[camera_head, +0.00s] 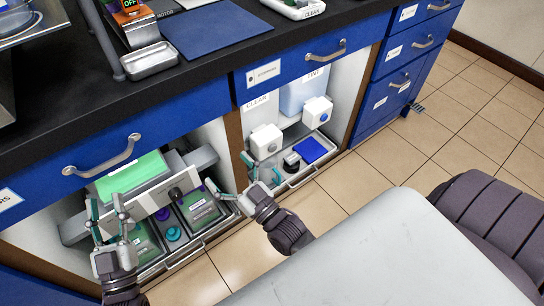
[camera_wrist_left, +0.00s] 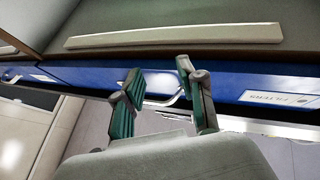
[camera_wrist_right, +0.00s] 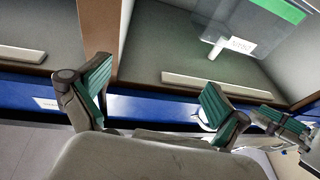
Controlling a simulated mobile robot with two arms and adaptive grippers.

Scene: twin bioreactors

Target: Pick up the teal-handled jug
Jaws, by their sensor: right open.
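I cannot single out a jug with a teal handle in any view. In the head view a container with a bright green top (camera_head: 135,175) and a pale front panel stands in the left open compartment. A clear container with a green band (camera_wrist_right: 245,30) and a white label shows in the right wrist view. My left gripper (camera_head: 106,205) is open and empty in front of the left compartment; its parted fingers show in the left wrist view (camera_wrist_left: 158,75). My right gripper (camera_head: 228,172) is open and empty near the divider between the compartments; it shows in the right wrist view (camera_wrist_right: 155,80).
The left pull-out tray holds dark-green boxes (camera_head: 201,207) and a teal cap (camera_head: 173,233). The right compartment holds a pale blue tank (camera_head: 303,92), two white units (camera_head: 265,142) and a blue block (camera_head: 311,150). Blue drawers (camera_head: 300,68) overhang both. Tiled floor (camera_head: 440,140) is open at right.

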